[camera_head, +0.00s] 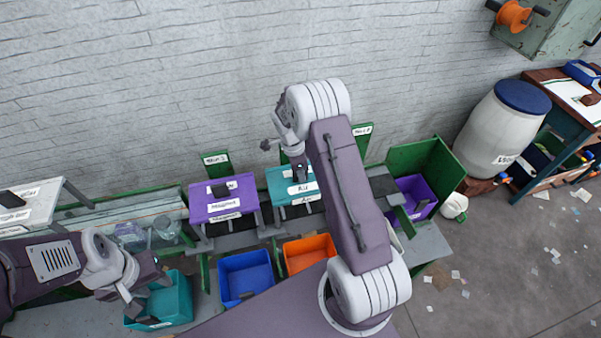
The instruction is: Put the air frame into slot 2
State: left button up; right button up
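The air frame (277,184) is a teal, table-like frame with white labels, one reading "Air". It stands upright at the belt, right of a purple frame (205,204). My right gripper (299,172) is at its top, by a dark part that looks like a handle; my arm hides some of this, so I cannot tell whether the fingers are shut on it. A green board with a "Slot 1" label (215,158) stands behind the purple frame. Another board (362,130) has a label too small to read surely. The slot 2 label is hidden. My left gripper (132,306) is over a teal bin (172,304), its fingers unclear.
A blue bin (232,264) and an orange bin (325,246) stand in front of the belt. A purple bin (424,191) is at the right end beside a green panel. A white frame (40,196) is at far left. A barrel (498,130) stands right.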

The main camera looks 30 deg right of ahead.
jog(key=o, duration=0.3)
jog(key=shift+o, duration=0.2)
jog(key=shift+w, duration=0.1)
jog(key=shift+r+p, duration=0.25)
jog(key=shift+p, duration=0.1)
jog(key=r+b, duration=0.1)
jog(key=r, duration=0.3)
jog(key=a+r, duration=0.1)
jog(key=r, duration=0.2)
jog(key=r+b, duration=0.1)
jog(key=r, duration=0.3)
jog(key=shift+w+a+r+b, duration=0.15)
jog(key=shift+a+r+b, duration=0.2)
jog(key=s+a+f+n+y, duration=0.1)
jog(key=s+a+n, duration=0.3)
jog(key=s+n, duration=0.5)
jog(key=s+a+f+n+t+y, duration=0.1)
jog(key=s+a+f+n, duration=0.2)
jog(key=s+n, duration=0.6)
jog(key=a+n, duration=0.2)
jog(key=shift+s+f+n+t, duration=0.25)
jog(key=shift+s+n+t, duration=0.05)
jog(key=shift+s, duration=0.05)
